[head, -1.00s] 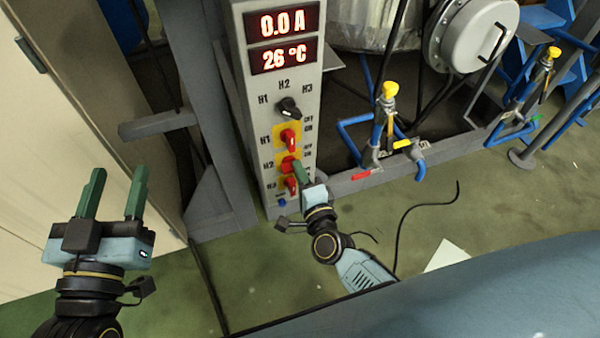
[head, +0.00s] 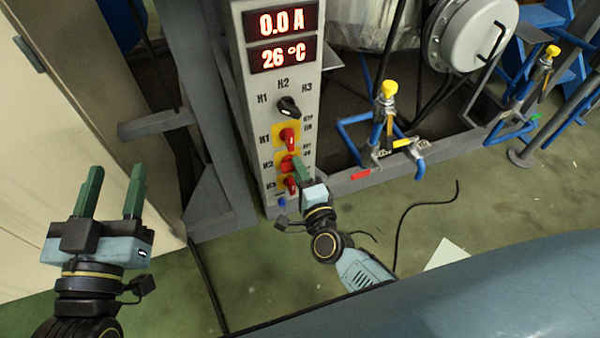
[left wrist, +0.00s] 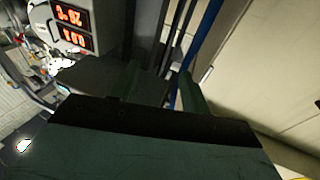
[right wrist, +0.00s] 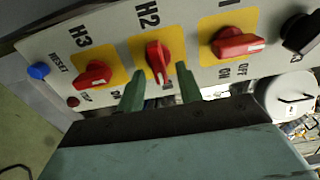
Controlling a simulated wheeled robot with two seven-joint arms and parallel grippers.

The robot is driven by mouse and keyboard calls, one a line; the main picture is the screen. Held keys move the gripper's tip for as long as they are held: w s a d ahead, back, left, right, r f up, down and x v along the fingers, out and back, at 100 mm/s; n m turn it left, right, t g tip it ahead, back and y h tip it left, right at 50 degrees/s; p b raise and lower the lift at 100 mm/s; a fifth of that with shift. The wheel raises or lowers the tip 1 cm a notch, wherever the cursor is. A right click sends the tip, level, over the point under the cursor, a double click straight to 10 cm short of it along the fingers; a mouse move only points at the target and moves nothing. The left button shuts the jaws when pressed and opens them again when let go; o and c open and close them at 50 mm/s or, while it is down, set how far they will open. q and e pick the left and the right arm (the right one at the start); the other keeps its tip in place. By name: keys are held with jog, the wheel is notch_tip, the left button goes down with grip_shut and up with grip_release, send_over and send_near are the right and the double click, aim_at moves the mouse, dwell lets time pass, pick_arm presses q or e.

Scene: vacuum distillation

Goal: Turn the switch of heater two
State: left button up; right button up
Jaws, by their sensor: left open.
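The red H2 switch (head: 287,164) is on a yellow plate of the grey control panel (head: 238,92), between the H1 and H3 switches. My right gripper (right wrist: 160,88) is at the panel. In the right wrist view, its green fingers stand apart on either side of the lower end of the H2 knob (right wrist: 157,60), with visible gaps. That knob lies crosswise to the H1 knob (right wrist: 238,43) and H3 knob (right wrist: 93,74). In the head view, my right gripper partly hides the lower switches. My left gripper (head: 112,190) is open and empty, away from the panel at the left.
The display (head: 282,37) reads 0.0 A and 26 °C. A black selector knob (head: 288,107) sits above the red switches. A blue reset button (right wrist: 38,71) is near H3. Blue pipes with yellow-topped valves (head: 389,90) stand right of the panel. Green floor in front is mostly clear.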

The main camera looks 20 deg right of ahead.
jog(key=shift+s, duration=0.1)
pick_arm(q)
jog(key=s+a+f+g+y+p, duration=0.1)
jog(key=s+f+g, duration=0.1)
jog(key=f+g, duration=0.2)
jog(key=s+a+f+g+y+p, duration=0.1)
jog(key=a+f+g+y+p, duration=0.1)
jog(key=f+g, duration=0.2)
jog(key=shift+s+a+f+n, duration=0.3)
jog(key=shift+s+f, duration=0.1)
jog(key=shift+f, duration=1.45)
pick_arm(e)
jog(key=s, duration=1.3)
jog(key=shift+s+d, duration=0.15)
jog(key=shift+d, duration=0.1)
